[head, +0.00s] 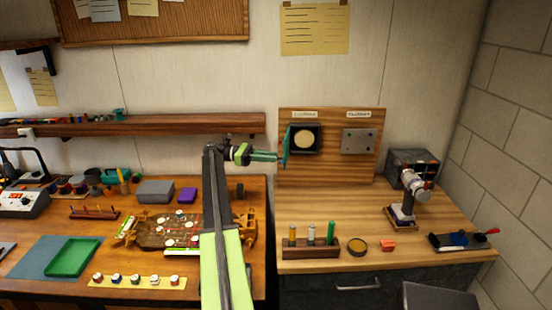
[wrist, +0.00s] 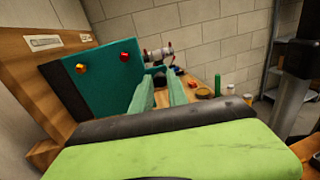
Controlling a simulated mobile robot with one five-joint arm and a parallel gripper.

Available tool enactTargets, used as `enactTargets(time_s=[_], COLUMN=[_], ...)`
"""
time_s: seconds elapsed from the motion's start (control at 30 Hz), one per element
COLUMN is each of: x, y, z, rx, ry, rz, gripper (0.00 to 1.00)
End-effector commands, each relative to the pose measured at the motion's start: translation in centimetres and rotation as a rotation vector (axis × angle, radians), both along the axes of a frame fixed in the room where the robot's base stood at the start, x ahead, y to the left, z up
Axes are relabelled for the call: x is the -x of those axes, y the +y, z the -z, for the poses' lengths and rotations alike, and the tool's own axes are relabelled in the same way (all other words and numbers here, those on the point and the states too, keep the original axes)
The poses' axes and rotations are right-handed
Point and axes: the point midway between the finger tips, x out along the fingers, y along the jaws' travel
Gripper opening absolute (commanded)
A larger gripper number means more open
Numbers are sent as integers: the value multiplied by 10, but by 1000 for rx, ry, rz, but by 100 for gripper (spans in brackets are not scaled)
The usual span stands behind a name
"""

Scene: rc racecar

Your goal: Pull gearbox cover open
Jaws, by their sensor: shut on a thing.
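The gearbox (head: 318,140) is a dark square housing on the upright wooden board, with a round cream disc inside. Its teal cover (head: 286,146) stands swung out at the housing's left side, seen nearly edge-on. In the wrist view the cover (wrist: 95,72) is a teal panel with a red and a gold knob on its face. My gripper (head: 274,156) reaches in from the left and touches the cover. In the wrist view my gripper's green fingers (wrist: 160,92) are at the panel's right edge, shut on the cover. The exact contact point is hard to see.
A grey plate (head: 359,141) is fixed to the board's right. Below stand a rack with several cylinders (head: 311,250), a round tin (head: 357,246), a red block (head: 388,245) and a microscope-like device (head: 405,205). The car chassis (head: 160,232) lies on the left bench. Space before the board is open.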

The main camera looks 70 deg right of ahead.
Motion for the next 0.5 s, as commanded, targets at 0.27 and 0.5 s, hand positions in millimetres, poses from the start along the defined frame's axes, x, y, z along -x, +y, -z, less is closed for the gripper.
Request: enactTargets(time_s=[0.27,0.5], x=[-4,-2], y=[2,2], z=[-1,-1], rx=[1,1], ry=[3,2], rz=[-2,2], gripper=[0,21])
